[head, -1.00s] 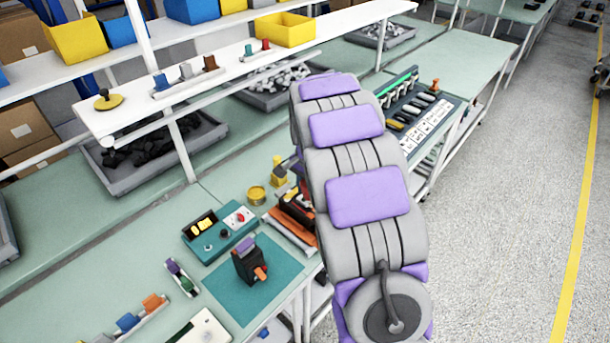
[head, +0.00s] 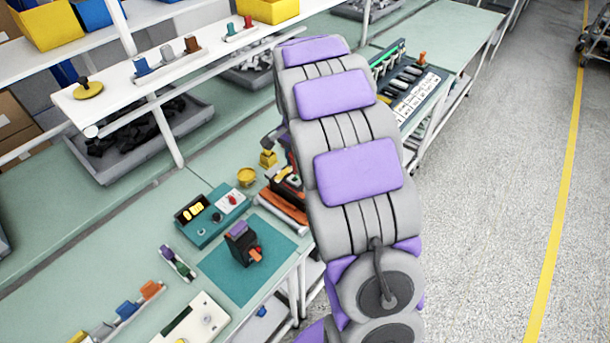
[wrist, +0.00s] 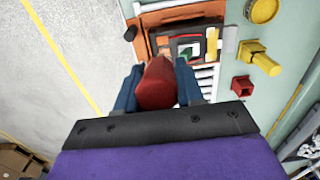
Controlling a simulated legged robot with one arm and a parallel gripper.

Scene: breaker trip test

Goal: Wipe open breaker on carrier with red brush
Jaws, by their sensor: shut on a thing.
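In the wrist view my gripper (wrist: 157,82) is shut on the red brush (wrist: 156,88), held between its two blue fingers. The brush points away from the camera, toward the open breaker (wrist: 190,45) on the orange carrier (wrist: 140,47). I cannot tell whether its tip touches the breaker. In the head view the dark open breaker (head: 286,181) sits on the carrier (head: 284,208) at the bench edge, partly covered by my arm. My gripper and the brush are hidden there.
A black breaker with a purple top (head: 241,244) stands on a teal mat (head: 214,268). A teal tester box (head: 208,217) is behind it. A yellow pot (head: 246,177) and a yellow stand (head: 268,159) are near the carrier.

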